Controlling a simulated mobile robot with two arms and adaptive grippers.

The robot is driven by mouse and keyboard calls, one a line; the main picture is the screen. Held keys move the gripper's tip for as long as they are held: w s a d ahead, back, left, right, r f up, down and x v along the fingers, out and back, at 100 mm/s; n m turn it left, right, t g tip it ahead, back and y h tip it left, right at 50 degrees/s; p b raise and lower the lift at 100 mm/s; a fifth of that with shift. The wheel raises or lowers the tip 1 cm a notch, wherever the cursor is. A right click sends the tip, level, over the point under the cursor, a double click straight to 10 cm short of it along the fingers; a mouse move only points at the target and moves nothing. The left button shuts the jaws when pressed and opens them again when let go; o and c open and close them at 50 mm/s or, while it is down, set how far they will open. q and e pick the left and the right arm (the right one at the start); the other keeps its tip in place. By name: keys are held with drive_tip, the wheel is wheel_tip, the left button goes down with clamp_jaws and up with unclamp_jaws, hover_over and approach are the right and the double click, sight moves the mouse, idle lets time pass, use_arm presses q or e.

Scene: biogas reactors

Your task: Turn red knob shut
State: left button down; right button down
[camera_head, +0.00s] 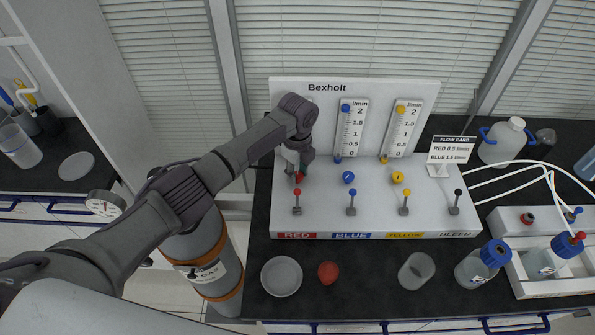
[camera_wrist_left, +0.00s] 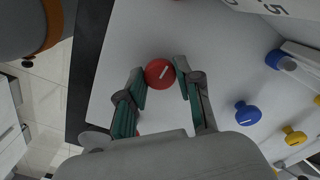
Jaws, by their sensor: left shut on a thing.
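The red knob (camera_head: 299,177) is on the white Bexholt panel (camera_head: 330,210), partly hidden by my left gripper (camera_head: 293,165) in the head view. In the left wrist view the red knob (camera_wrist_left: 160,73) is round with a white line slanting up to the right. My left gripper (camera_wrist_left: 161,70) is shut on it, one fingertip on each side. The red tube and its float are hidden behind my arm. My right gripper is not in view.
A blue knob (camera_head: 348,177) and a yellow knob (camera_head: 397,177) sit to the right. Small levers, including a red-topped one (camera_head: 297,197), stand in front. A flow card (camera_head: 452,150) stands at the right. A gas cylinder (camera_head: 208,262) stands left of the bench.

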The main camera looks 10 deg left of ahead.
sight(298, 175)
use_arm(q)
drive_tip(key=c, duration=0.8)
unclamp_jaws()
drive_tip(key=shift+r, duration=0.1)
drive_tip(key=shift+o, duration=0.2)
wheel_tip(298, 175, up, 12)
